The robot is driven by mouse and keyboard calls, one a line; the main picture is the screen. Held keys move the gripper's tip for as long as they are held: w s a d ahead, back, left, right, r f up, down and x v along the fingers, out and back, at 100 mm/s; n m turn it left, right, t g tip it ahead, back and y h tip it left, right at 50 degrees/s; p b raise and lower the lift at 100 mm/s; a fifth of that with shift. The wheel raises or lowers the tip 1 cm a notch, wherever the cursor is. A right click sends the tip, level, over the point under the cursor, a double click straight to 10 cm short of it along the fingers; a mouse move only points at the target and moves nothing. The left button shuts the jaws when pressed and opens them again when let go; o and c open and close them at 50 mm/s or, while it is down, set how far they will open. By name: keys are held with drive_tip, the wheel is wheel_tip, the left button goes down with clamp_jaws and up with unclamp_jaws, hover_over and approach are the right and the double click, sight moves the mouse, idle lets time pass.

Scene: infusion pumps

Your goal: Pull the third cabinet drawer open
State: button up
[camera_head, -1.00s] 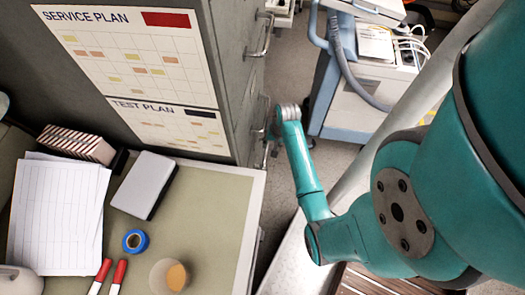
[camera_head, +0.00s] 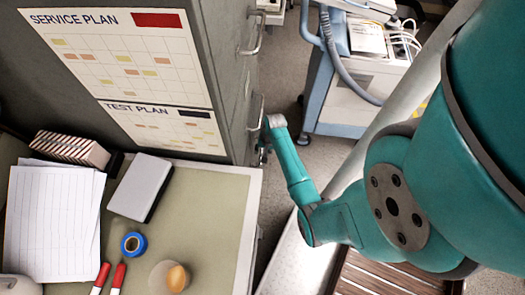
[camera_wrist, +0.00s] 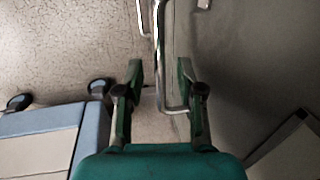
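The grey cabinet (camera_head: 229,75) stands at the left in the head view, its drawer fronts facing right. A chrome upper handle (camera_head: 260,32) and a lower handle (camera_head: 257,112) show on that side. In the wrist view, a chrome handle bar (camera_wrist: 160,75) runs between my fingers and bends back to the drawer front (camera_wrist: 245,55). My gripper (camera_wrist: 160,66) is open, one finger on each side of the bar, with gaps visible.
A desk (camera_head: 205,205) with papers, markers, blue tape and a cup stands in front of the cabinet. A blue-and-white medical cart (camera_head: 350,85) stands to the right. Grey floor (camera_head: 277,85) lies clear between cabinet and cart. The cart base (camera_wrist: 45,135) shows left in the wrist view.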

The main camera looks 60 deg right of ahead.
drive_tip(key=shift+f, duration=0.1)
clamp_jaws()
drive_tip(key=shift+s, duration=0.15)
